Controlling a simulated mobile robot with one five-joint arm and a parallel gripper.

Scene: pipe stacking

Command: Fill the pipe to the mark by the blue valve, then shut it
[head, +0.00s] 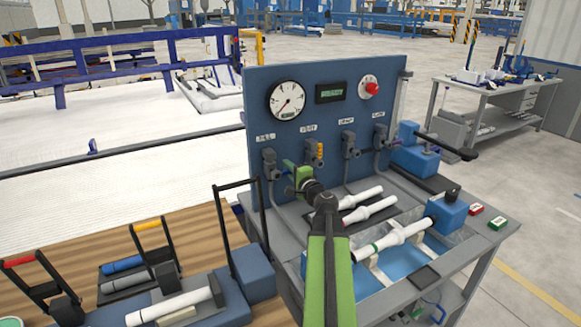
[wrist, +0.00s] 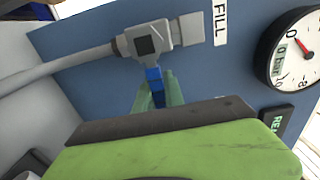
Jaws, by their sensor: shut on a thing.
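The FILL valve (head: 269,164) is a grey body at the left of the blue panel, with a blue handle (wrist: 153,79) in the wrist view. My gripper (head: 289,185) reaches in from the front and is shut on this blue handle; in the wrist view its green fingers (wrist: 157,98) sit around the handle's lower part. A white pipe with a green band (head: 393,241) lies across supports on the bench, its right end at a blue block (head: 446,212). An upright tube (head: 402,97) stands at the panel's right edge; no level or mark is readable.
The panel carries a dial gauge (head: 287,100), a small green display (head: 331,93), a red knob (head: 372,88) and several other valves. Two white pipes (head: 366,203) lie behind my arm. A red box (head: 475,209) and a green box (head: 497,223) sit at the bench's right.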

